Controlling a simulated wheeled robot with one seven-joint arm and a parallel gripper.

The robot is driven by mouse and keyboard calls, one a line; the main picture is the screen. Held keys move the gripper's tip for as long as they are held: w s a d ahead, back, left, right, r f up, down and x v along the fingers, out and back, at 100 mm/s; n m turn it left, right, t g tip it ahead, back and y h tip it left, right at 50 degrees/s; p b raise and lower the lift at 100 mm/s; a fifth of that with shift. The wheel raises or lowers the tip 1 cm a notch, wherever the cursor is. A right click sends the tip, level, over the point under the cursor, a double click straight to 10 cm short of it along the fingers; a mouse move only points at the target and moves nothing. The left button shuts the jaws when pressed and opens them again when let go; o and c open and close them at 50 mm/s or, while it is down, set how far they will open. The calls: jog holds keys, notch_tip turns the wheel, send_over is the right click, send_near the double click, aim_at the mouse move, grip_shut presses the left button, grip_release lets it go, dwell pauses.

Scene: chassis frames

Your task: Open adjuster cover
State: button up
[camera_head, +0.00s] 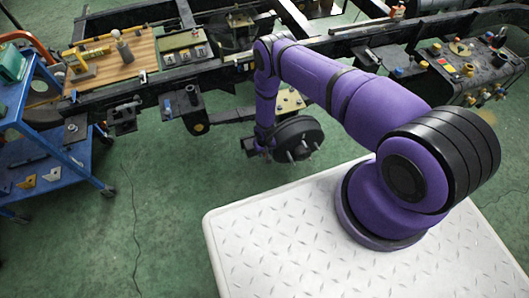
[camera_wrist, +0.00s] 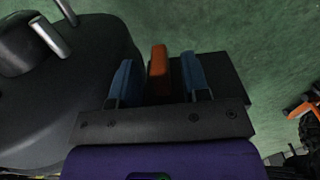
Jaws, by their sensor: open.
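My gripper (camera_wrist: 157,60) is open. Its two blue fingers stand on either side of an orange tab (camera_wrist: 158,72) in the wrist view, with narrow gaps showing on both sides. The tab may be the adjuster cover; I cannot tell whether it is open or closed. A dark block (camera_wrist: 228,80) shows beside the right finger. In the head view my gripper (camera_head: 262,143) points down at the left side of a black hub drum with metal studs (camera_head: 300,138). The drum (camera_wrist: 70,85) also fills the left of the wrist view. The tab is not clear in the head view.
The chassis frame rail (camera_head: 210,70) runs across the back. A wooden board with yellow tools (camera_head: 140,50) lies on it at left. A blue cart (camera_head: 50,165) stands at far left. A dark tank with fittings (camera_head: 460,65) is at right. Green floor below the gripper is clear.

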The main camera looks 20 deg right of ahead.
jog(key=shift+f, duration=0.3)
jog(key=shift+c, duration=0.4)
grip_shut()
jog(key=shift+a, duration=0.1)
